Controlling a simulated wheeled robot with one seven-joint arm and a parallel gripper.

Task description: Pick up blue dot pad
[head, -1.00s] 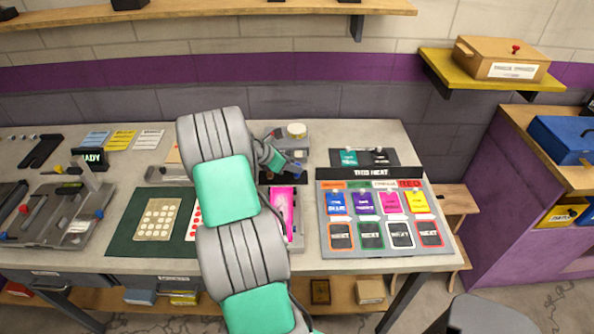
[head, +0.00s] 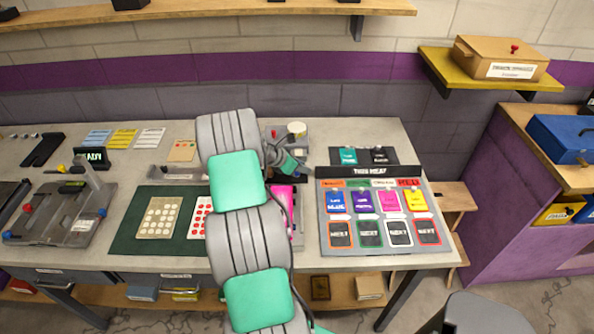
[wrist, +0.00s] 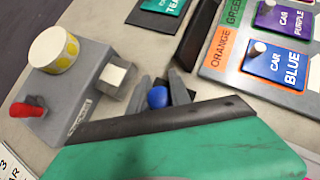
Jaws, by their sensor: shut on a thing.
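In the wrist view a round blue knob (wrist: 157,97) sits between the two grey fingers of my gripper (wrist: 160,86). I take it for the blue dot pad's handle; the rest of the pad is mostly hidden behind my gripper's body. My gripper is shut on it. In the head view my gripper (head: 290,163) is over the back of the bench, left of the card board. The pad cannot be made out clearly there.
A grey stand with a yellow-dotted white cylinder (wrist: 54,50) and a red knob (wrist: 28,110) is close on the left in the wrist view. The card board (head: 380,254) lies to the right, with a dark holder of two cards (head: 364,156) behind it.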

